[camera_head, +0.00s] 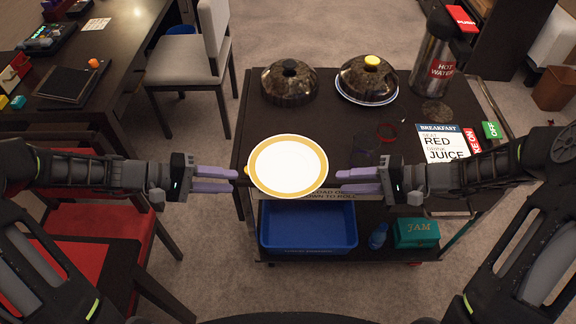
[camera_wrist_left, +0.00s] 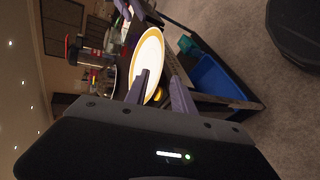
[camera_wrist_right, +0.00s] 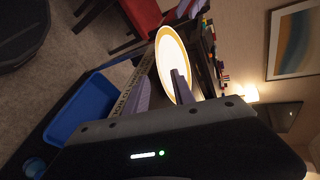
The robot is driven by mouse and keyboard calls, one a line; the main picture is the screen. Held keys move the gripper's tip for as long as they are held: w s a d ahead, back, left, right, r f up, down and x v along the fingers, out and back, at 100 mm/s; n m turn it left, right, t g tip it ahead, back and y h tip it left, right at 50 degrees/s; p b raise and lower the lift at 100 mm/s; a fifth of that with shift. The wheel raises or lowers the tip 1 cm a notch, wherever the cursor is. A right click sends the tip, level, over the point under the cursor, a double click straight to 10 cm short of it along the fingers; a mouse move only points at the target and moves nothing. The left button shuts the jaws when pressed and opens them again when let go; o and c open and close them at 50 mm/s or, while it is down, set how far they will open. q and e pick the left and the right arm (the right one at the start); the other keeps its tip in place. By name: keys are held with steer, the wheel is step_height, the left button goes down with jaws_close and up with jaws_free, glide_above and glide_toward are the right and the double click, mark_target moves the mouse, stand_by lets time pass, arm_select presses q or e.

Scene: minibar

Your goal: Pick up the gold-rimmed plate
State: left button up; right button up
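The gold-rimmed plate (camera_head: 287,165) is white with a broad gold band and lies at the near edge of the dark cart top. My left gripper (camera_head: 236,180) is at the plate's left side, its purple fingers apart and pointing at the rim. My right gripper (camera_head: 338,181) is at the plate's right side, fingers also apart, just short of the rim. The plate also shows beyond the open fingers in the left wrist view (camera_wrist_left: 148,62) and in the right wrist view (camera_wrist_right: 172,62). Neither gripper clearly holds it.
On the cart top (camera_head: 330,115) stand two dark domed lids (camera_head: 289,84) (camera_head: 367,80), a hot water flask (camera_head: 430,62) and a breakfast sign (camera_head: 440,142). A blue bin (camera_head: 308,226) and a teal jam box (camera_head: 416,233) sit on the lower shelf. A red chair (camera_head: 95,225) is at left.

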mark_target(258, 185)
arm_select(q)
steer(key=shift+d+f, duration=0.1)
arm_select(e)
steer(key=shift+a+f, duration=0.1)
